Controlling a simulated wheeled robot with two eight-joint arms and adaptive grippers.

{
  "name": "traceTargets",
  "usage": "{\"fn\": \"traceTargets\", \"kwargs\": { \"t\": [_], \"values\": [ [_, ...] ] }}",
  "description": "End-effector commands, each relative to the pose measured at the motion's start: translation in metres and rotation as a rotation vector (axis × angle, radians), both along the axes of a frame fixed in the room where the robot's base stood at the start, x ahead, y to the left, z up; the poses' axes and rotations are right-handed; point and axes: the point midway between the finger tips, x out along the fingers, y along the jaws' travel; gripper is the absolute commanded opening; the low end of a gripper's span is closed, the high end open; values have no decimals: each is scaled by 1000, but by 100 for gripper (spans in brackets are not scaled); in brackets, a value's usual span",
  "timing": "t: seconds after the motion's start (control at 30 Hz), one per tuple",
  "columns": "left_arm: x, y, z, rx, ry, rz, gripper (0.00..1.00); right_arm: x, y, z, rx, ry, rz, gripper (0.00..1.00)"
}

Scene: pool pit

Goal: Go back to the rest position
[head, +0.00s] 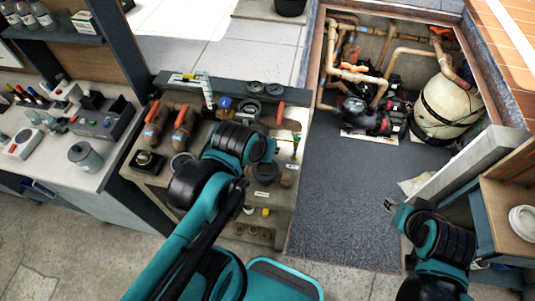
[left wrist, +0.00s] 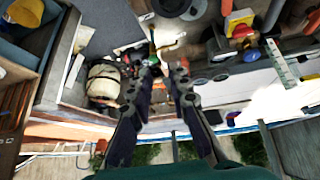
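My left arm reaches up from the bottom middle of the head view, over the front of a workbench with pipes and valves (head: 213,128). Its gripper cannot be made out there. In the left wrist view my left gripper (left wrist: 164,72) shows two dark fingers, apart, with nothing between them. The pump pit and the bench fittings lie beyond the fingertips. My right arm is at the lower right of the head view. Its gripper (head: 391,206) is small and partly hidden by the arm, over the dark pit floor, and I cannot tell whether it is open.
The pit holds a pump (head: 366,116), brown pipes and a cream tank (head: 446,104) at the back. The dark mat (head: 340,205) is mostly clear. A wooden-topped cabinet (head: 500,210) stands close by my right arm. A side counter (head: 65,140) with instruments is at left.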

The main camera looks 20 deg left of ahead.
Motion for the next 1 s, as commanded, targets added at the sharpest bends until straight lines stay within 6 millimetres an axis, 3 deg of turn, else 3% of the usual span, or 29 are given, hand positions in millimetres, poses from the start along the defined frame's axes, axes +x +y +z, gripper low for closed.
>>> {"fn": "traceTargets", "kwargs": {
  "t": [0.13,0.57,0.77,1.0],
  "values": [
    [-14,-6,-11,42,-31,-77,18,0,0,0,0,0,0,40],
    [-15,-6,-18,49,-35,-88,18,0,0,-6,0,0,0,40],
    [-15,-6,-58,48,-34,-87,18,0,0,-46,0,0,0,40],
    [-15,-6,-141,48,-34,-87,18,0,0,-130,0,0,0,40]
  ]
}}
